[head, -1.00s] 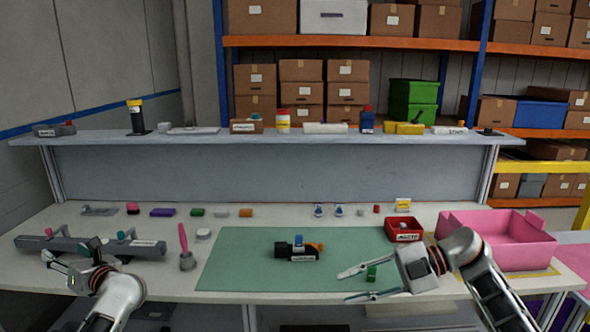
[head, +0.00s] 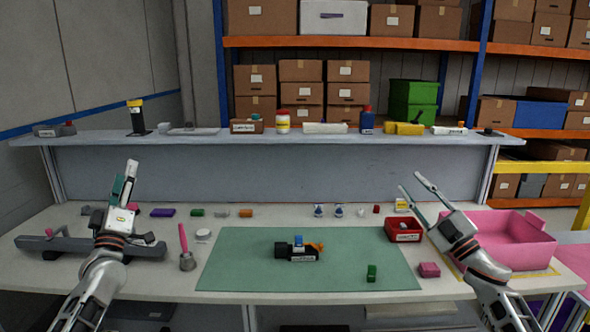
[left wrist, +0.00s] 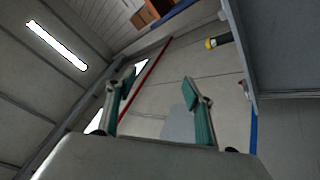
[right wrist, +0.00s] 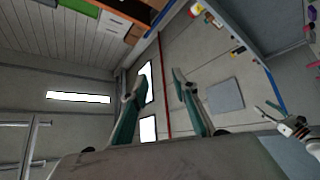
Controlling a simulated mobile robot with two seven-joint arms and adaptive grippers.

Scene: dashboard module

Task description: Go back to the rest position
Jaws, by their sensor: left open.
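My left gripper (head: 125,182) is raised over the left part of the table, pointing up and away, above the dark grey fixture bar (head: 70,246). In the left wrist view its two teal-padded fingers (left wrist: 158,103) stand apart with nothing between them. My right gripper (head: 418,190) is raised at the right, in front of the pink bin (head: 500,240), its fingers spread. In the right wrist view the fingers (right wrist: 150,95) are apart and empty. The dashboard module (head: 298,250), black with blue and orange parts, sits on the green mat (head: 235,270).
A green block (head: 371,272) stands on the mat and a pink block (head: 429,269) lies at its right edge. A red bin (head: 404,230) stands behind them. Several small parts line the table's back. A shelf (head: 270,135) runs above the table.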

